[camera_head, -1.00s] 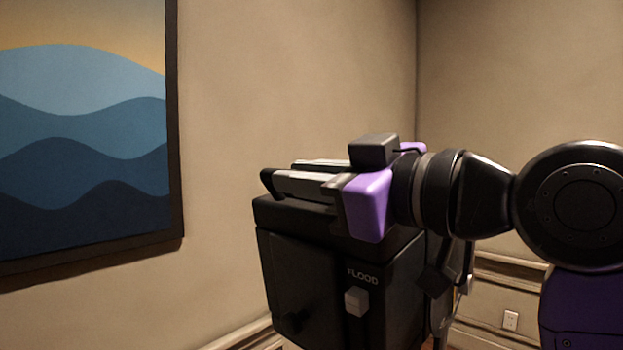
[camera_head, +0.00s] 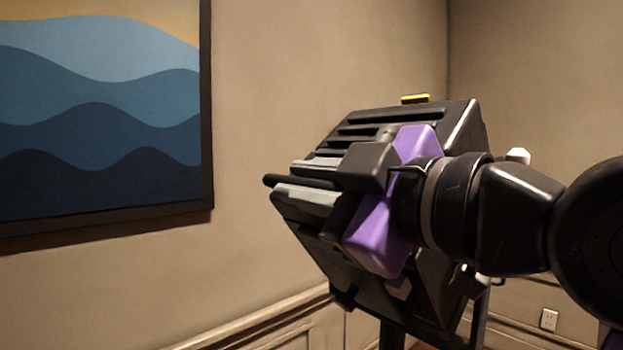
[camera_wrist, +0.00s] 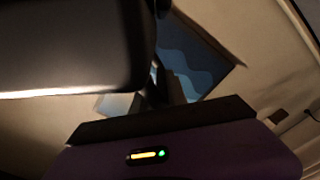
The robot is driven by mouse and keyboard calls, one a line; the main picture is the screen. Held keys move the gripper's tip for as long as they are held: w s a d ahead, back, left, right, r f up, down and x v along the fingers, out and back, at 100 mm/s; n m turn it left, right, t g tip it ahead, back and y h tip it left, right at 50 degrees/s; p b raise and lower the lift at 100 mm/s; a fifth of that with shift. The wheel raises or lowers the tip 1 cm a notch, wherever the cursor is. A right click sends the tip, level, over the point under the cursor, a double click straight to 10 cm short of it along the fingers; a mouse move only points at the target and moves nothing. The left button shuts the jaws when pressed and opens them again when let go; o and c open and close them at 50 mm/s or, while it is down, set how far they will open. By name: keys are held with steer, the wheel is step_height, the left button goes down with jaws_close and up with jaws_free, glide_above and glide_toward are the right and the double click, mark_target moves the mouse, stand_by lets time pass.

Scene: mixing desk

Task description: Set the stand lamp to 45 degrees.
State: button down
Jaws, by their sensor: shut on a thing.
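The stand lamp's black head (camera_head: 455,122) is tilted in the head view, with its vented top face sloping down to the left. A yellow-marked piece (camera_head: 415,98) sits at its top edge. Its dark stand (camera_head: 392,335) shows below. My gripper (camera_head: 300,192) lies across the head's left side, shut on the lamp's black handle (camera_head: 269,181). Its purple body and wrist hide much of the head, including the FLOOD label. In the wrist view, my purple gripper body with a lit indicator fills the bottom, and a large dark shape covers the upper left; the grip itself is hidden.
A framed wave picture (camera_head: 95,120) hangs on the beige wall at left. The room corner is behind the lamp, with panel moulding (camera_head: 265,320) low on the wall and a socket (camera_head: 549,319) at lower right. Open space lies left of the lamp.

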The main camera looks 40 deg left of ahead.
mark_target(298, 212)
steer(key=f+b, duration=0.1)
steer(key=s+f, duration=0.1)
steer(key=f, duration=0.1)
steer(key=shift+a+f+b, duration=0.1)
steer(key=shift+f+b, duration=0.2)
steer(key=shift+b, duration=0.1)
steer(key=shift+a+f, duration=0.1)
steer(key=shift+f, duration=0.15)
steer(key=c, duration=1.5)
jaws_free()
steer(key=shift+o, duration=0.5)
steer(key=shift+w, duration=0.1)
steer(key=shift+w+d+r, duration=0.1)
steer(key=shift+d+r, duration=0.1)
steer(key=shift+r, duration=0.1)
steer(key=d, duration=0.7)
steer(key=shift+s+d+b, duration=0.3)
steer(key=shift+d+b, duration=0.05)
